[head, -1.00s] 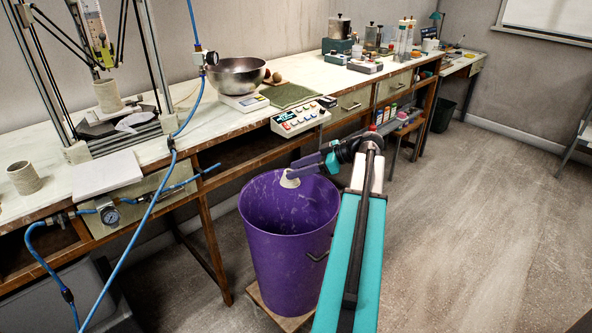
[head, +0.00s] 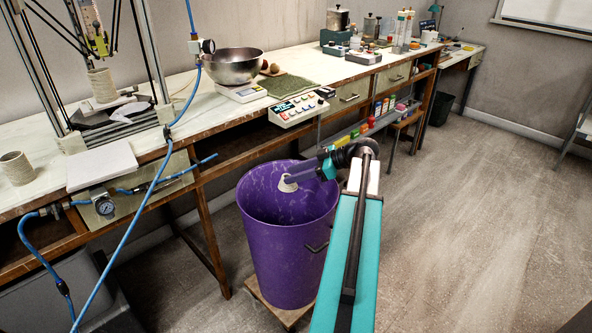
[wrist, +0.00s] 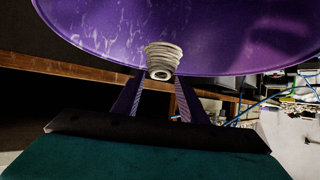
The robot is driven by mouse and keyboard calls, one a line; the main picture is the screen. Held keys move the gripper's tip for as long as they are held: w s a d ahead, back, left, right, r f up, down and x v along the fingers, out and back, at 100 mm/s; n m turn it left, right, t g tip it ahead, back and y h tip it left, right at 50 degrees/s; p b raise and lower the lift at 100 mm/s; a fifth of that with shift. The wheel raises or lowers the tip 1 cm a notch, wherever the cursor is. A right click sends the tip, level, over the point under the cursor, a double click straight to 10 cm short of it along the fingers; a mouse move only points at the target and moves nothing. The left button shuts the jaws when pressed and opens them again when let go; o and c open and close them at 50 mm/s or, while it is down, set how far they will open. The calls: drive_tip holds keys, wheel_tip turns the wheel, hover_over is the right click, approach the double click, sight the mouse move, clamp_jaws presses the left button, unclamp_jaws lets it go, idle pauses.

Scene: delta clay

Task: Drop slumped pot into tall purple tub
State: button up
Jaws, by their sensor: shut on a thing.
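The slumped pot (head: 287,184) is a small, pale ribbed clay piece. My gripper (head: 299,179) is shut on it at the upper right part of the tall purple tub's mouth. In the wrist view the pot (wrist: 162,60) sits between the two finger tips (wrist: 160,80), with purple wall behind it. The tall purple tub (head: 285,255) stands upright below the bench, open at the top. In the head view the pot shows against the tub's inner wall, near the rim. The tub's floor is hidden.
The long bench (head: 195,110) runs behind the tub. It bears a steel bowl (head: 232,66) on a scale, a button panel (head: 298,108), a green mat (head: 290,86) and a pale cylinder (head: 15,168). Blue hoses hang at the left. The floor at right is clear.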

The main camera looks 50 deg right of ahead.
drive_tip(key=shift+f, duration=0.2)
drive_tip(key=o, duration=1.2)
drive_tip(key=p+v, duration=0.1)
drive_tip(key=v, duration=1.3)
